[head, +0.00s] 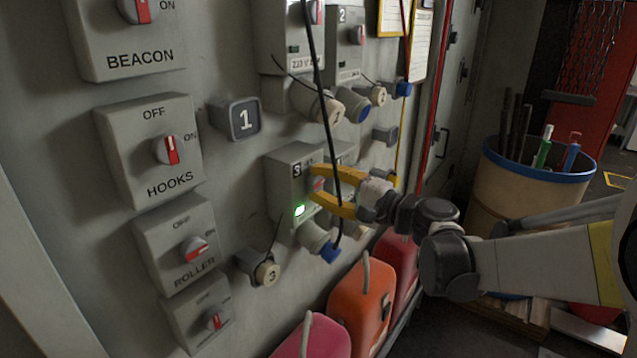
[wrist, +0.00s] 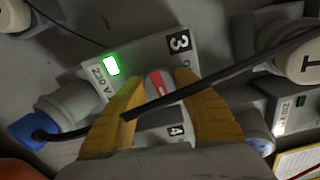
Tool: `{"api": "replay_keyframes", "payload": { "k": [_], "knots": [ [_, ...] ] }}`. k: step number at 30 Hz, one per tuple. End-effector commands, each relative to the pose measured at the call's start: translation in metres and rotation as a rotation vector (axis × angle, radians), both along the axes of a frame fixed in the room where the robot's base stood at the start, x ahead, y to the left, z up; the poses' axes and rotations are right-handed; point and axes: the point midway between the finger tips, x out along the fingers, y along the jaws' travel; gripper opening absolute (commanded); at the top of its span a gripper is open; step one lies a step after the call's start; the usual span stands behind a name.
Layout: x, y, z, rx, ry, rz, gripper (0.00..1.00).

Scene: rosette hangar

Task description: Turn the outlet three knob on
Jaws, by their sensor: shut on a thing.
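The outlet three box (head: 283,190) is a grey wall box marked 3 with a lit green lamp (head: 300,211). The lamp also shows bright in the wrist view (wrist: 111,66). Its knob (wrist: 157,84) is round and grey with a red pointer, and sits between my yellow fingers. My gripper (head: 314,184) reaches in from the right and is shut on the knob. The fingers hide the knob's sides, and the lower part of its dial cannot be read. A blue plug (head: 330,252) sits in the socket under the box.
A black cable (head: 322,100) hangs across in front of my fingers. Box 4 stands close behind on the right, largely hidden. Switches for hooks (head: 150,150) and roller (head: 176,245) are on the left. Orange and red cases (head: 358,305) stand below; a barrel (head: 525,190) stands right.

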Motion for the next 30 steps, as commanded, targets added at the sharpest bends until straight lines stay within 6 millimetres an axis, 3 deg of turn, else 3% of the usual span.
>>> {"api": "replay_keyframes", "payload": {
  "k": [23,24,26,30],
  "knots": [
    [0.0004,0.0002,0.0006,0.069,0.086,0.000,0.05],
    [0.0004,0.0002,0.0006,0.069,0.086,0.000,0.38],
    [0.0003,0.0003,0.0005,0.069,0.086,0.000,0.57],
    [0.0001,0.0001,0.0002,0.068,0.085,0.000,0.59]
  ]
}}
